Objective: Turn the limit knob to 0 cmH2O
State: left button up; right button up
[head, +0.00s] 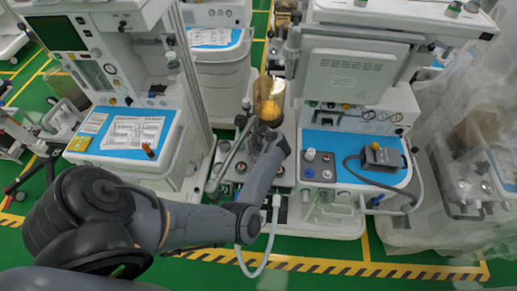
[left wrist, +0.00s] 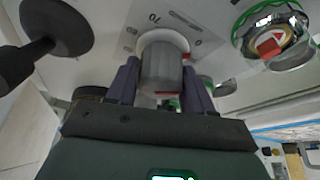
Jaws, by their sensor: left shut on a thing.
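The limit knob (left wrist: 163,62), a grey ridged cylinder with a pale collar, shows in the left wrist view on a white panel with a printed scale. A 70 is readable above it; other marks are small, and I cannot read which value it points to. A small red mark shows at its right edge. My left gripper (left wrist: 160,76) has its two dark fingers on either side of the knob, shut on it. In the head view my left arm (head: 262,170) reaches to the middle machine and hides the knob and the fingertips. My right gripper is not in view.
A black round part (left wrist: 58,25) and a clear-domed valve with a red centre (left wrist: 268,46) flank the knob. In the head view an amber bellows jar (head: 268,98) stands just beyond my arm. A blue-topped tray (head: 345,170) lies to the right, with a hose (head: 262,262) below.

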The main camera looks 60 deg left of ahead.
pick_arm(q)
jog(key=shift+w+n+g, duration=0.1)
jog(key=shift+n+g, duration=0.3)
jog(key=shift+n, duration=0.4)
jog(key=shift+c, duration=0.2)
jog(key=shift+n+g, duration=0.3)
jog(key=shift+n, duration=0.5)
jog(key=o, duration=1)
jog(key=shift+d+r, duration=0.1)
jog(key=shift+r, duration=0.25)
jog(key=p+v, duration=0.2)
jog(key=v, duration=0.8)
jog(key=shift+p, duration=0.3)
